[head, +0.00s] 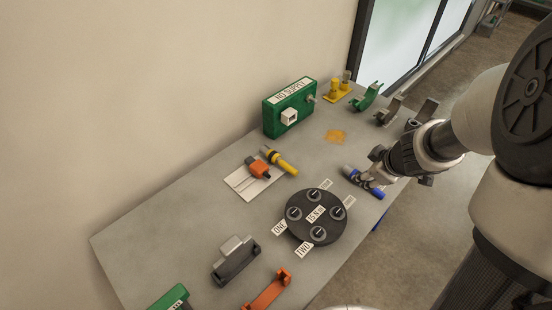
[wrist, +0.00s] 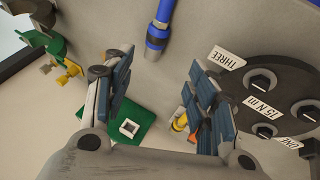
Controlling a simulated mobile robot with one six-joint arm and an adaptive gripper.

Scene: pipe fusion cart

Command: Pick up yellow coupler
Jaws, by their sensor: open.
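The yellow coupler (head: 281,161), a short yellow cylinder with dark bands, lies on the table beside an orange-and-dark piece (head: 258,168) at a white sheet. In the wrist view a small yellow part (wrist: 180,122) shows beside the right finger, mostly hidden by it. My gripper (head: 372,172) is over the table's right side, next to a blue cylinder (head: 352,173) and well apart from the yellow coupler. In the wrist view my gripper (wrist: 160,75) is open with nothing between its fingers. The blue cylinder (wrist: 156,35) shows beyond the fingertips.
A dark round plate (head: 300,225) with several bolts and labels stands near the middle. A green supply box (head: 290,106) is by the wall. Yellow, green and grey holders (head: 366,97) line the far end. Grey and orange brackets (head: 237,262) are at the near end.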

